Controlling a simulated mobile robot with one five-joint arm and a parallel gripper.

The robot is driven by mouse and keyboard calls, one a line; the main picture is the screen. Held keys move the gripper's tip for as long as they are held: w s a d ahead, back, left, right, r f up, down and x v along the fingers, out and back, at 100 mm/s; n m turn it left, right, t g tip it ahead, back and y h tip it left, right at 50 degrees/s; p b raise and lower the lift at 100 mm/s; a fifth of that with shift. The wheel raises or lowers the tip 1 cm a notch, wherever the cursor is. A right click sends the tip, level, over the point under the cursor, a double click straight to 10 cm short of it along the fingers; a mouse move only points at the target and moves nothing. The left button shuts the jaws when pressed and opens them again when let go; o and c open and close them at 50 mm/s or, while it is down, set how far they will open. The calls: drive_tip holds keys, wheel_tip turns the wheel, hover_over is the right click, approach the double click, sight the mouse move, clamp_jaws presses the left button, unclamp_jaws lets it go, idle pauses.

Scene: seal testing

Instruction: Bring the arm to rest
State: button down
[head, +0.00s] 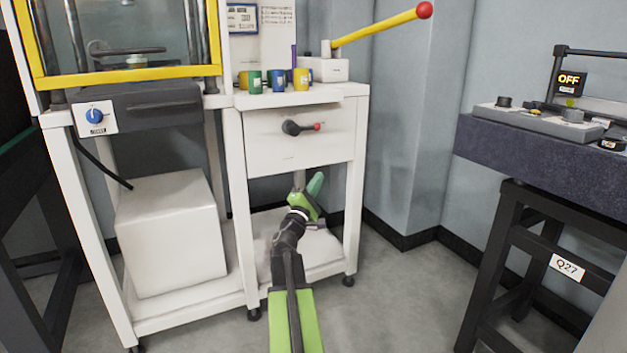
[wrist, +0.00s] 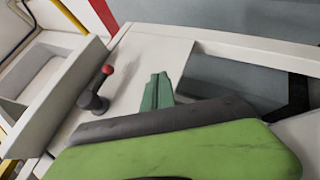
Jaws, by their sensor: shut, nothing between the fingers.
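My gripper (head: 314,185) has green fingers and shows in the middle of the head view, below the white drawer (head: 275,150) of the bench. My arm reaches forward from the bottom of the picture, and the gripper tilts upward. In the wrist view the fingers (wrist: 157,90) are together, with nothing visible between them. The drawer front has a black handle with a red tip (head: 300,127), which also shows at the left in the wrist view (wrist: 97,90). The gripper is apart from that handle in the head view.
Several coloured cups (head: 277,80) stand on the bench top beside a white box with a yellow lever (head: 380,28). A white block (head: 170,235) sits on the lower shelf at left. A dark table (head: 540,165) stands at right. The floor (head: 400,300) between is clear.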

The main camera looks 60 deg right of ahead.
idle(0.4)
drive_tip(key=w+a+f+m+y+p, duration=0.3)
drive_tip(key=w+a+f+y+p, duration=0.15)
drive_tip(key=a, duration=0.75)
drive_tip(key=w+a+f+m+g+y+p, duration=0.15)
drive_tip(key=w+a+f+y+p, duration=0.3)
drive_tip(key=a, duration=0.75)
drive_tip(key=w+a+f+m+y+p, duration=0.35)
drive_tip(key=w+a+y+p, duration=0.2)
drive_tip(key=a, duration=0.75)
drive_tip(key=s+a+n+g+y+p, duration=0.1)
drive_tip(key=s+a+n+y+p, duration=0.2)
drive_tip(key=a, duration=1.3)
drive_tip(key=s+a+y+p, duration=0.1)
drive_tip(key=a+y+p, duration=0.35)
drive_tip(key=a, duration=1.25)
wheel_tip(320, 180, up, 36)
drive_tip(key=d+y+p, duration=0.1)
drive_tip(key=p, duration=3.4)
drive_tip(key=shift+w+p, duration=0.35)
drive_tip(key=shift+p, duration=0.05)
